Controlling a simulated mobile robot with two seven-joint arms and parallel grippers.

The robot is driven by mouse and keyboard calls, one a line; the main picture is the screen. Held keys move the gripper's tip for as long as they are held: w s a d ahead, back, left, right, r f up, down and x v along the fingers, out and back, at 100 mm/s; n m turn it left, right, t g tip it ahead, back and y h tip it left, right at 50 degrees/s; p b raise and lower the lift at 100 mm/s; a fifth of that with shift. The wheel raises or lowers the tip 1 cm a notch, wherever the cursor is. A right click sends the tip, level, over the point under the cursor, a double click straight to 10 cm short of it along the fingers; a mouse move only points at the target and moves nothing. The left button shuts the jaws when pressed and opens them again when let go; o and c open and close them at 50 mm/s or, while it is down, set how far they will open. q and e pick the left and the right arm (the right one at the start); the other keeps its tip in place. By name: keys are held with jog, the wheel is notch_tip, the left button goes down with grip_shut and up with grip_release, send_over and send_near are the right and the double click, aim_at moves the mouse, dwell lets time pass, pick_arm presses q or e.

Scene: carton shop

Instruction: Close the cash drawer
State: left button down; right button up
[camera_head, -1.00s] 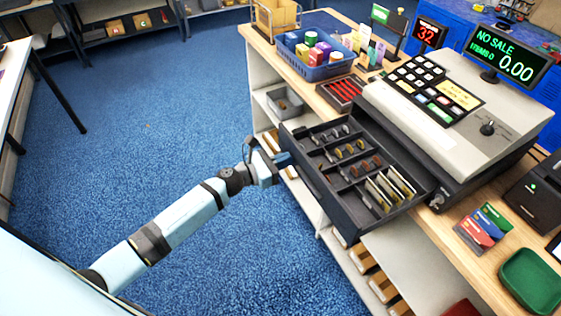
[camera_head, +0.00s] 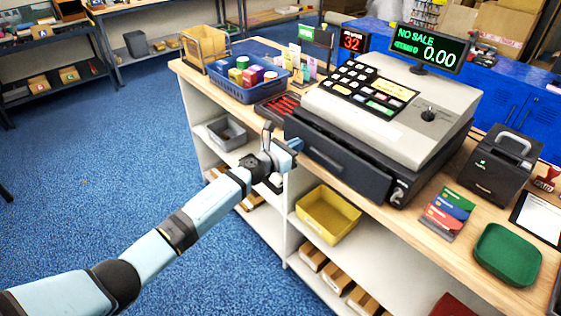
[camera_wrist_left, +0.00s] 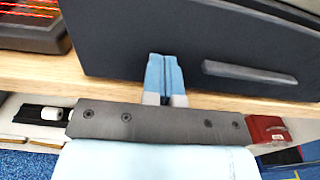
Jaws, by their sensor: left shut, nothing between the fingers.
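The cash drawer (camera_head: 343,172) sits beneath the beige cash register (camera_head: 390,105) on the wooden counter. Its dark front is in line with the register base or nearly so, and its inside is hidden. In the left wrist view the drawer front (camera_wrist_left: 200,40) fills the top, with a grey handle bar (camera_wrist_left: 250,74). My left gripper (camera_head: 297,146) is shut and empty, its blue fingertips at the lower left part of the drawer front. In the left wrist view the fingertips (camera_wrist_left: 165,75) overlap the front, left of the handle; touching looks likely but is not certain. My right gripper is not in view.
A blue basket (camera_head: 245,88) of small boxes and a tray of red pens (camera_head: 277,106) stand left of the register. A card stand (camera_head: 450,212), a green tray (camera_head: 507,255) and a black printer (camera_head: 500,165) stand right. Shelves below hold a yellow bin (camera_head: 328,214).

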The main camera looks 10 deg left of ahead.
pick_arm(q)
jog(key=shift+b+x, duration=0.4)
jog(key=shift+x, duration=0.65)
jog(key=shift+r, duration=0.2)
jog(key=shift+r, duration=0.15)
